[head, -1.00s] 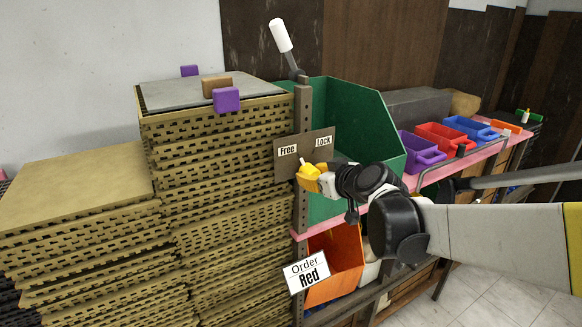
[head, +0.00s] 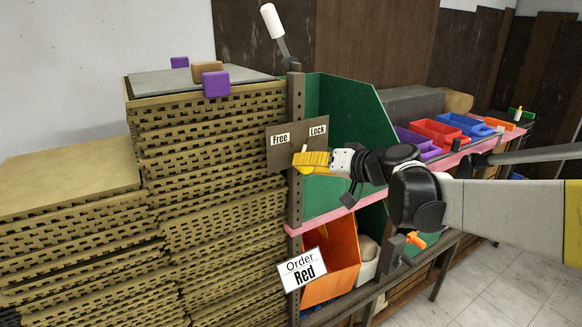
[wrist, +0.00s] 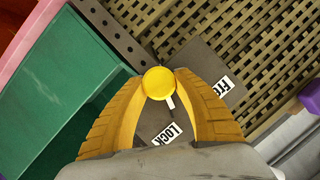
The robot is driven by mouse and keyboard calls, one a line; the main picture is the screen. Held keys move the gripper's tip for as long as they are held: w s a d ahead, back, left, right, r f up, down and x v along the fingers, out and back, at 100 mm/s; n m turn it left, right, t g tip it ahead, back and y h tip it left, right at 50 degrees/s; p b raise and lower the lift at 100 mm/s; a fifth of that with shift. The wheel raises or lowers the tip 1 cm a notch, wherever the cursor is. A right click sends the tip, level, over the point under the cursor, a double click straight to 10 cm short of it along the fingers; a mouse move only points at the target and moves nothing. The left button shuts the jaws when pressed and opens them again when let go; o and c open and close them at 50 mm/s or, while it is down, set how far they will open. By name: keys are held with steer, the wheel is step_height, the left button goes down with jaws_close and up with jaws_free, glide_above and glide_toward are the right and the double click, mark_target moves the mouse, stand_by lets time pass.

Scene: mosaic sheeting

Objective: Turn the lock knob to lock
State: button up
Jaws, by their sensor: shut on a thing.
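The lock plate (head: 283,151) is a dark panel on an upright post, with a Free label (head: 280,139) at left and a Lock label (head: 318,130) at right. My gripper (head: 303,160) is at the plate's lower part, its yellow fingers shut on the knob. In the wrist view the round yellow knob (wrist: 159,83) sits between both fingertips. Its small white pointer (wrist: 171,103) lies between the Free label (wrist: 223,86) and the Lock label (wrist: 167,134), turned more towards Lock. In the head view the fingers largely hide the knob.
Stacked tan mats (head: 215,150) stand left of the perforated post (head: 297,90). A green bin (head: 345,110) is behind my gripper, with an orange bin (head: 332,268) below. A white-handled lever (head: 272,22) rises above. Floor at lower right is clear.

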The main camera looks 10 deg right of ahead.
steer(key=shift+m+y+b, duration=0.3)
steer(key=shift+m, duration=0.1)
steer(key=shift+o, duration=0.2)
steer(key=o, duration=1.2)
steer(key=shift+c, duration=0.2)
steer(key=v, duration=1.2)
